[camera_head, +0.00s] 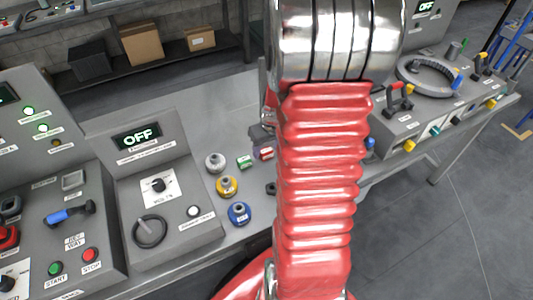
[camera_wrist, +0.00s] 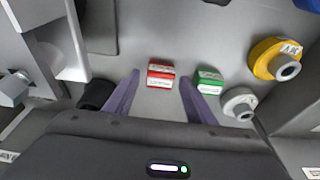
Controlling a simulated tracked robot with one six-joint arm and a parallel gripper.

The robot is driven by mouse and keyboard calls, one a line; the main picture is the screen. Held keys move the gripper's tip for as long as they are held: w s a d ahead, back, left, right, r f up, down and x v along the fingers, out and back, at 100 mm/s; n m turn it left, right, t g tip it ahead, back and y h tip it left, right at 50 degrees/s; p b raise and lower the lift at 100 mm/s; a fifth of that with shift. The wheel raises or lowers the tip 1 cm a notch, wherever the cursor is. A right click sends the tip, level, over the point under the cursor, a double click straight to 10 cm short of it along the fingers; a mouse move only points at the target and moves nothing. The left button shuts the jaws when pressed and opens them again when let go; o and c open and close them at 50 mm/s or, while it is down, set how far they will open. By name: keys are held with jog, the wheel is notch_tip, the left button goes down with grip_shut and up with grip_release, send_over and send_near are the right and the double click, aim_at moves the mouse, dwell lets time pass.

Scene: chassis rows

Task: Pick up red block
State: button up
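The red block (camera_wrist: 160,75) lies on the grey table in the wrist view, with a white label on its side. It is just beyond and between the fingertips of my gripper (camera_wrist: 158,82). My gripper has two purple fingers spread apart, with nothing held between them. In the head view the red block (camera_head: 266,153) shows to the left of my red arm, which stands in front of much of the table.
A green block (camera_wrist: 208,82) lies close to the right finger. A silver knob-shaped piece (camera_wrist: 239,103) and a yellow one (camera_wrist: 274,60) stand further right. A black piece (camera_wrist: 97,95) lies left of the left finger. Control panels (camera_head: 165,190) flank the pieces.

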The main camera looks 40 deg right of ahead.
aim_at(267, 151)
jog(key=c, duration=1)
jog(key=shift+o, duration=0.2)
jog(key=shift+r, duration=0.1)
notch_tip(267, 151, up, 10)
dwell(0.5)
